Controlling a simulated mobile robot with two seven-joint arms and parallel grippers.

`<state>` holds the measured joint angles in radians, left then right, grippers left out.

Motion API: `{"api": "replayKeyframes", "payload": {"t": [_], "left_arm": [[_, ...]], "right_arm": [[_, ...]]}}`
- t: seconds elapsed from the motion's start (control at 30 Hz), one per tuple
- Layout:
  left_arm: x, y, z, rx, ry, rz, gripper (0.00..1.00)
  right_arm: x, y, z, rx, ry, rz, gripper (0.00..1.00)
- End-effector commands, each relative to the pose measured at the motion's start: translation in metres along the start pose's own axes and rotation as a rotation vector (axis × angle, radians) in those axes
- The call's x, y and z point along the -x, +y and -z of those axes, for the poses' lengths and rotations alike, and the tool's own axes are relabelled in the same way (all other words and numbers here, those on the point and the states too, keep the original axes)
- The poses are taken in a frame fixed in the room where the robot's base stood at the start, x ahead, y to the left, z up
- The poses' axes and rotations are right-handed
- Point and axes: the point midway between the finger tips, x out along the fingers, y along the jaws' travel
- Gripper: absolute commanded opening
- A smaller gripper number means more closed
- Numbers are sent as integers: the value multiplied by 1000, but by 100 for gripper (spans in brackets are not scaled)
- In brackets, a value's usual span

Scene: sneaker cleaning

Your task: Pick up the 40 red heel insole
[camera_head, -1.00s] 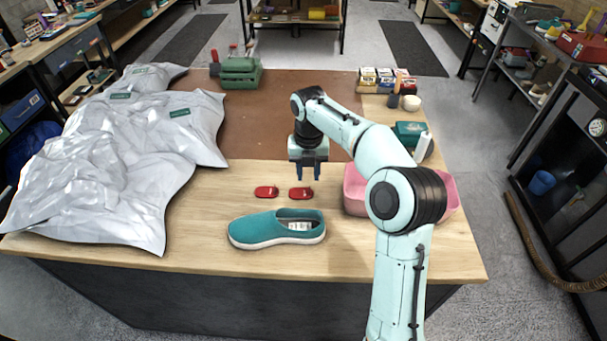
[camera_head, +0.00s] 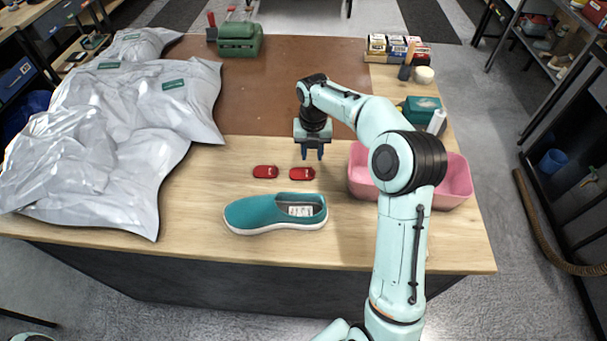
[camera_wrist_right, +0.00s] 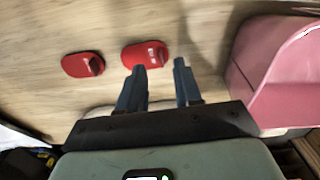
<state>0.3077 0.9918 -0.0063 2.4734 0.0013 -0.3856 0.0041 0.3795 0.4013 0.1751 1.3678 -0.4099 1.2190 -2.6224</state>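Two small red heel insoles lie flat side by side on the wooden table: the left one (camera_head: 265,171) and the right one (camera_head: 302,174). Both show in the right wrist view, left (camera_wrist_right: 83,64) and right (camera_wrist_right: 145,54); each has a small pale marking that I cannot read. My right gripper (camera_head: 312,154) hangs fingers down, just behind the right insole in the head view. In the wrist view its two fingers (camera_wrist_right: 158,68) are apart with nothing between them, and the left fingertip overlaps the right insole's edge in the picture. My left gripper is out of view.
A teal shoe (camera_head: 250,214) lies in front of the insoles. A pink bin (camera_head: 453,184) stands to the right, partly behind my arm. Silvery bags (camera_head: 90,150) cover the left side. A green box (camera_head: 240,38) and small cartons (camera_head: 385,45) stand at the back.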

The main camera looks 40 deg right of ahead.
Motion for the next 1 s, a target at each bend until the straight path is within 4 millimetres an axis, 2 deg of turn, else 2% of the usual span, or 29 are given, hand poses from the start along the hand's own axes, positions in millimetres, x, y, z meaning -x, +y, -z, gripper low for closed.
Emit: {"api": "replayKeyframes", "payload": {"t": [0.13,0.4,0.7,0.73,0.8,0.83,1.0], "left_arm": [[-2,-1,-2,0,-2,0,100],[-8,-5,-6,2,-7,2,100],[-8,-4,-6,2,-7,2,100],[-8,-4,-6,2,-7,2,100],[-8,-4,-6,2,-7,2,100],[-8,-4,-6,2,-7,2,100],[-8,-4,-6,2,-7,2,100]], "right_arm": [[-11,-1,2,0,2,1,34],[-48,-1,8,-1,1,0,34],[-53,-1,8,0,-1,-1,34],[-53,-1,8,0,-1,-1,28],[-53,-1,7,0,-1,-1,5],[-53,-1,7,0,-1,-1,0],[-52,-1,7,0,-1,-1,0]]}}
